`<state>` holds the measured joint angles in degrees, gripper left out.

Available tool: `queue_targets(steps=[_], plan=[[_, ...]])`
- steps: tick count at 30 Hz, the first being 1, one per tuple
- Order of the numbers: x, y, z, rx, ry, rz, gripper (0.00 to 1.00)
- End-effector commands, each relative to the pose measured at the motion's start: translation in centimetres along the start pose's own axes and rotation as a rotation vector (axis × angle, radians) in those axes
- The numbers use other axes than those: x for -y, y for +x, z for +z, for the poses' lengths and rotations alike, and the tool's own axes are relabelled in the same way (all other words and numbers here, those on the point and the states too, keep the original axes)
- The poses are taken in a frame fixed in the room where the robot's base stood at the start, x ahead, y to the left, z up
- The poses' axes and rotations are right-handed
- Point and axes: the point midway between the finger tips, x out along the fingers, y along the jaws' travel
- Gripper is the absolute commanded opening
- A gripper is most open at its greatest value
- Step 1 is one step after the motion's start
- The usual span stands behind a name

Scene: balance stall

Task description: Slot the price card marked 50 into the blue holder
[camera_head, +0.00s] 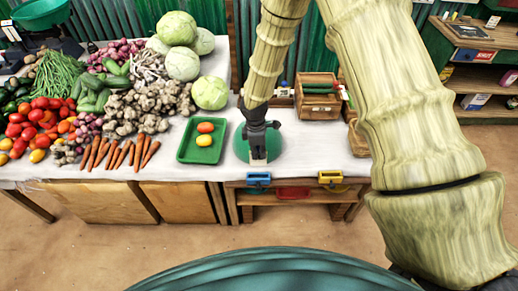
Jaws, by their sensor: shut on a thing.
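The blue holder (258,181) is on the front edge of the white-topped stall table. My gripper (258,153) points down just behind it, in front of a round green plate. It is shut on a small pale card (258,163), which shows below the fingers. The card is close above or behind the blue holder; I cannot tell whether they touch. Any number on the card is too small to read.
A red holder (293,193) and a yellow holder (331,178) are to the right along the front edge. A green tray (188,155) with two fruits stands left of my gripper. Wooden crates (318,104) stand behind right. Vegetables crowd the left side.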

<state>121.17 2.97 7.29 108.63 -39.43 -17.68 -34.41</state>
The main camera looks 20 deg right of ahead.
Motion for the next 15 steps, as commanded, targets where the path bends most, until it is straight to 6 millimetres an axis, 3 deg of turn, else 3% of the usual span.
queue_targets(steps=[15], plan=[[0.0, 1.7, -0.1, 0.0, -0.002, 0.0, 0.0]])
